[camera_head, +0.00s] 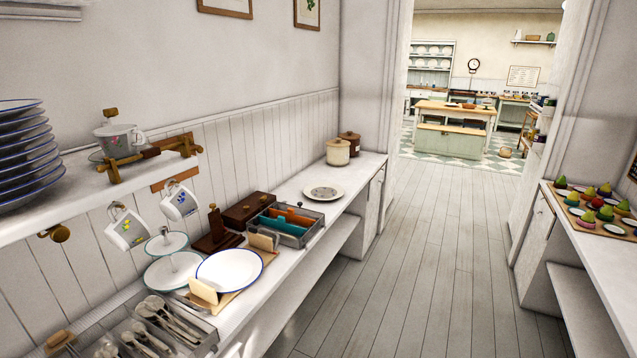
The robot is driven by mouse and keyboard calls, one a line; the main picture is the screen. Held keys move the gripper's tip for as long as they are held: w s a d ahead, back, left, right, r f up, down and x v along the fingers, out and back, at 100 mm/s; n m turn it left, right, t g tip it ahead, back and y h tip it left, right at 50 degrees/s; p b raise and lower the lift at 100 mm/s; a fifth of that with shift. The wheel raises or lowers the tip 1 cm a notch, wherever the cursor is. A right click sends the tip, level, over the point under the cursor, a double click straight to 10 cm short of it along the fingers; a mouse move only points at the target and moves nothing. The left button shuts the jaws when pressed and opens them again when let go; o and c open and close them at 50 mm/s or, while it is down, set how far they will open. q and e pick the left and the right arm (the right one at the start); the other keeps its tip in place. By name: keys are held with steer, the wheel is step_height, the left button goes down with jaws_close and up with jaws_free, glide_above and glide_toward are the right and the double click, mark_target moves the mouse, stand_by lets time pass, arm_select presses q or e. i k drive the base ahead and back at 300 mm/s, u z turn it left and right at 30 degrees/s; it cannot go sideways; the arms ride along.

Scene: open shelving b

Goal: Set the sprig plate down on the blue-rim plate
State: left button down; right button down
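A small pale plate with a darker patterned centre (323,191), which looks like the sprig plate, lies flat on the lower counter towards its far end. The blue-rim plate (229,269) is white with a thin blue edge. It lies nearer, on a wooden board on the same counter, and nothing is on it. The two plates are apart, with a divided tray between them. Neither of my grippers is in view.
A stack of blue-rimmed plates (25,155) stands on the upper shelf at left. Mugs (127,228) hang below it. A two-tier stand (173,270), divided tray (285,224), cutlery tray (155,330) and canisters (338,152) crowd the counter. The floor (430,260) is clear.

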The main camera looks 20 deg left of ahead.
mark_target(318, 191)
steer(key=u, duration=0.05)
steer(key=i, duration=3.7)
steer(key=u, duration=2.45)
